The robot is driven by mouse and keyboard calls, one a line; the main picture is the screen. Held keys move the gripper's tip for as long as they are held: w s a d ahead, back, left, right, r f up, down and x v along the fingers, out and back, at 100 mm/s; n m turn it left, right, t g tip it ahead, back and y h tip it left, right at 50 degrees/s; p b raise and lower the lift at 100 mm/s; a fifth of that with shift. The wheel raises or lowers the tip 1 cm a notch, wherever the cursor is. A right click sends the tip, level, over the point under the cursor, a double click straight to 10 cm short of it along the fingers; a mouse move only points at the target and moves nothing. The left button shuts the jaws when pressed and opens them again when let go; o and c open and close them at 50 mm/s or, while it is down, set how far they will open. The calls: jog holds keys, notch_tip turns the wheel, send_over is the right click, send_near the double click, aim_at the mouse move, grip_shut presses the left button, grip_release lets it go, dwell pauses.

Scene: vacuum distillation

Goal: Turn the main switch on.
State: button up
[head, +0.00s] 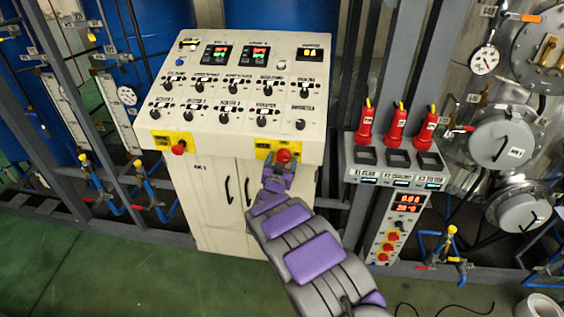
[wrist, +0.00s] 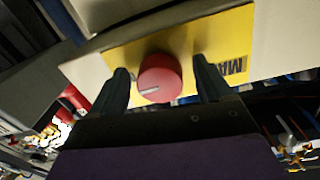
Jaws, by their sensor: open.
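The main switch (head: 283,156) is a red round knob on a yellow plate at the lower right front of the cream control panel. In the wrist view the red knob (wrist: 160,78) has a pale mark pointing to its left edge, and the yellow plate (wrist: 128,55) carries partly hidden black lettering, upside down. My gripper (head: 277,176) is right at the knob. In the wrist view my gripper (wrist: 163,88) is open, with one dark finger on each side of the knob. Small gaps seem to show between fingers and knob; I cannot tell whether they touch.
The cream control panel (head: 245,125) has several black knobs and lit displays. Another red knob (head: 179,148) on yellow sits at its lower left. Red plugs (head: 396,125) stand on a grey box to the right. Green floor (head: 120,265) is clear at the lower left.

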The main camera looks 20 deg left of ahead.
jog(key=shift+a, duration=0.15)
jog(key=shift+c, duration=1.2)
jog(key=shift+d, duration=0.2)
jog(key=c, duration=0.8)
jog(key=shift+o, duration=0.2)
jog(key=shift+r, duration=0.1)
jog(key=shift+a+m, duration=0.1)
jog(key=shift+m, duration=0.3)
jog(key=o, duration=1)
jog(key=s+d+p, duration=0.1)
jog(key=s+d, duration=0.2)
jog(key=s, duration=1.4)
jog(key=shift+d+p, duration=0.15)
jog(key=shift+p, duration=0.15)
